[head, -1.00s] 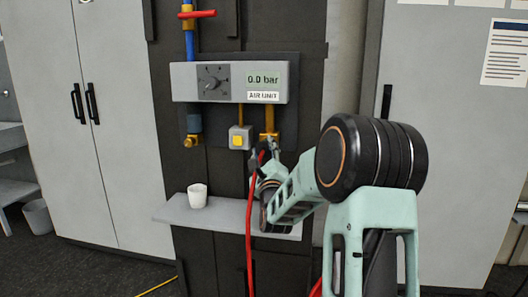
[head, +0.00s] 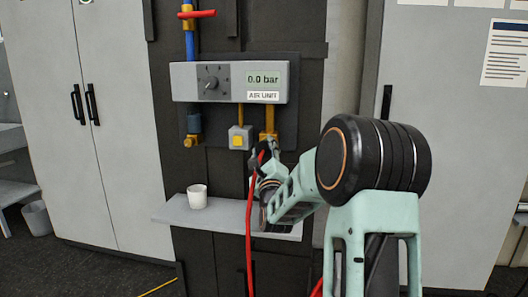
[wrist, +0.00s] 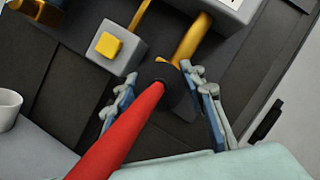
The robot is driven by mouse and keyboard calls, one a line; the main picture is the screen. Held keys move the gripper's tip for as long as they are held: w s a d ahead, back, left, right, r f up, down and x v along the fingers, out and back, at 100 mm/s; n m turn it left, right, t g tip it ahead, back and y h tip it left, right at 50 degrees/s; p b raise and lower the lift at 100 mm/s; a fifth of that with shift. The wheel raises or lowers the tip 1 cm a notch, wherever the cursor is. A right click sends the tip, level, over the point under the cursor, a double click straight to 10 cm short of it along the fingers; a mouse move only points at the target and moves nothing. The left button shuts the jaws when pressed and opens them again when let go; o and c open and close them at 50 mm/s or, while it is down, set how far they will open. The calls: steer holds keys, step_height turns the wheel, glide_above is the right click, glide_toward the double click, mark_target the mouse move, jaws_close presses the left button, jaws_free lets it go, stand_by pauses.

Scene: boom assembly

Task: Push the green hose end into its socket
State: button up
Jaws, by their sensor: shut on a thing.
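No green hose shows; the hose in view is red (head: 249,215). It hangs down from my gripper (head: 265,158) below the air unit (head: 228,82). In the wrist view the red hose (wrist: 122,130) runs up to a black end piece (wrist: 168,80) between the two fingers of my gripper (wrist: 162,100), which is shut on it. A brass pipe (head: 269,120) comes down from the unit, and its lower end is right at the black piece. The brass pipe (wrist: 192,38) also shows behind it in the wrist view. I cannot tell whether they are joined.
A small box with a yellow button (head: 239,140) hangs left of the brass pipe. Another brass fitting (head: 191,141) is further left. A white cup (head: 197,196) stands on the grey shelf (head: 175,213) below. The display reads 0.0 bar.

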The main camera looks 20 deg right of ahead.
steer(key=shift+w+d, duration=0.25)
steer(key=shift+w, duration=0.1)
stand_by(0.4)
steer(key=o, duration=1.2)
steer(key=shift+c, duration=0.2)
steer(key=v, duration=1.2)
